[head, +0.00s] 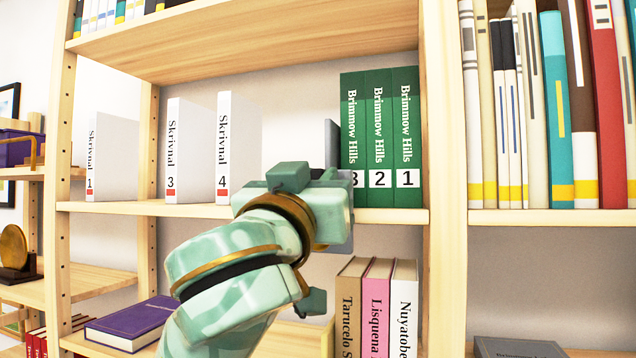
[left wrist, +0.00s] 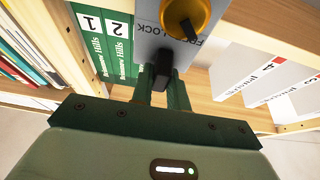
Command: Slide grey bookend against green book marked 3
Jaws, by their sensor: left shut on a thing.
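The green book marked 3 (head: 353,125) stands upright as the leftmost of the green Brimmow Hills books on the middle shelf. The grey bookend (head: 332,142) stands upright just left of it; I cannot tell whether they touch or a thin gap remains. My left gripper (head: 322,178) is in front of the bookend and hides its lower part and some of the 3 label. In the left wrist view the left gripper (left wrist: 163,82) is shut on a dark part of the grey bookend (left wrist: 150,42), whose front plate carries lettering and a yellow knob (left wrist: 188,15). My right gripper is not in view.
Green books 2 (head: 380,125) and 1 (head: 406,125) stand against the right upright (head: 441,200). White Skrivnal books (head: 238,140) stand to the left, with bare shelf between. More books (head: 377,300) stand on the shelf below.

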